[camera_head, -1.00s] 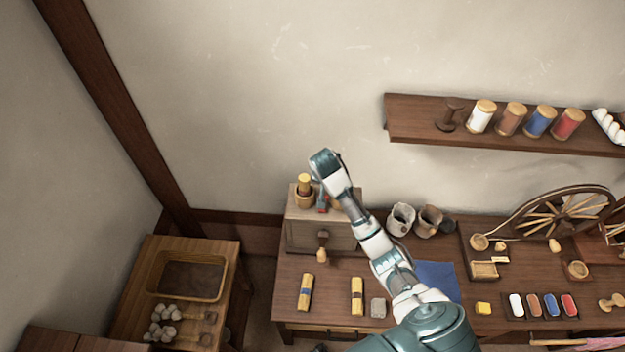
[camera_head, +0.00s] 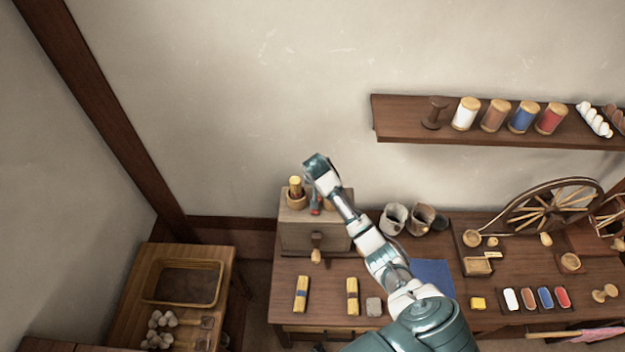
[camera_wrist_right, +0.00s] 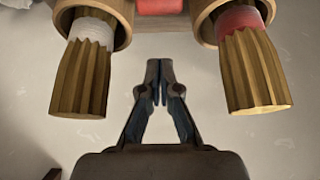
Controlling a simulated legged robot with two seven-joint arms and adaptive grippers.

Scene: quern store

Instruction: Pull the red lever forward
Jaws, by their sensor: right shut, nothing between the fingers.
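A small red part (camera_head: 316,204), which looks like the red lever, shows on top of the wooden chest (camera_head: 298,236) at the back left of the workbench, partly hidden by my right arm. In the right wrist view a red block (camera_wrist_right: 160,6) is cut off by the top edge, between two ribbed wooden pieces in round holders. My right gripper (camera_wrist_right: 160,70) is shut and empty, its fingertips apart from the red block and below it in that view. In the head view my right arm ends over the chest, and its fingers cannot be made out. My left gripper is not in view.
A ribbed wooden piece (camera_head: 295,186) stands in a cup beside the red part. Jugs (camera_head: 394,218), a spinning wheel (camera_head: 555,212) and small blocks share the workbench. A wall shelf (camera_head: 470,138) holds spools at upper right. A side table with a tray (camera_head: 150,293) stands left.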

